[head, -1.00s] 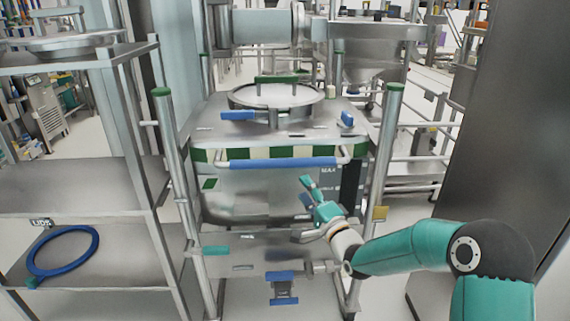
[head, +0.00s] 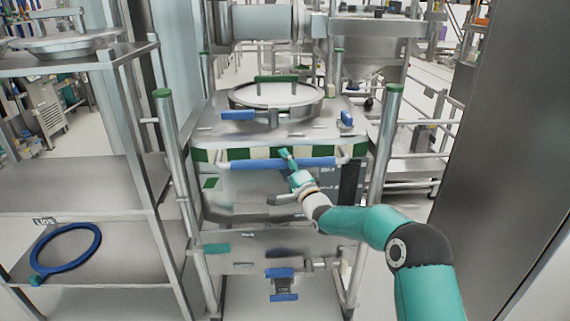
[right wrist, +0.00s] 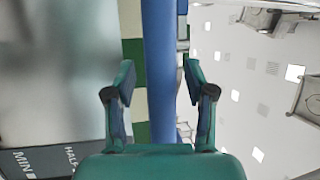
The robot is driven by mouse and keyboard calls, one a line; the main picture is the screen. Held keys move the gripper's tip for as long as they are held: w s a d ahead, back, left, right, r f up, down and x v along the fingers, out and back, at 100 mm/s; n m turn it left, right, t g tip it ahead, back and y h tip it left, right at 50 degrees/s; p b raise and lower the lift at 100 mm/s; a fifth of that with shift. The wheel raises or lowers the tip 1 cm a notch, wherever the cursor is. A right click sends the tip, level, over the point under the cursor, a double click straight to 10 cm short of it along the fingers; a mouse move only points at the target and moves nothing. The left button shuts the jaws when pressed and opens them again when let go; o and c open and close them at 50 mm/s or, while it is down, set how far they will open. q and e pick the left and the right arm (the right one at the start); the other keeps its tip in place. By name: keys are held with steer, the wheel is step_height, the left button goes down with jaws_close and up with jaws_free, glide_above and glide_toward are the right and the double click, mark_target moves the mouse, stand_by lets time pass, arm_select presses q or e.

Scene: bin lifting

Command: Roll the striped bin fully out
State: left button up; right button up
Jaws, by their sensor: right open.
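The striped bin (head: 250,195) is a steel container with a green and cream striped band (head: 238,154) below its top and a round lid (head: 275,95). It stands upright between metal posts. A blue bar handle (head: 318,162) runs across its front; it also shows in the right wrist view (right wrist: 160,40). My right gripper (head: 286,158) is at the middle of this handle. In the right wrist view my right gripper (right wrist: 159,76) is open, with the blue bar between its two fingers and not clamped. My left gripper is not in view.
A metal shelf rack (head: 90,185) with a blue ring (head: 68,230) stands close on the left. A tall grey panel (head: 515,150) stands on the right. A blue latch (head: 282,284) shows low on the front. A steel hopper and rails are behind.

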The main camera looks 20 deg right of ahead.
steer(key=shift+c, duration=0.4)
jaws_close()
steer(key=shift+f, duration=0.15)
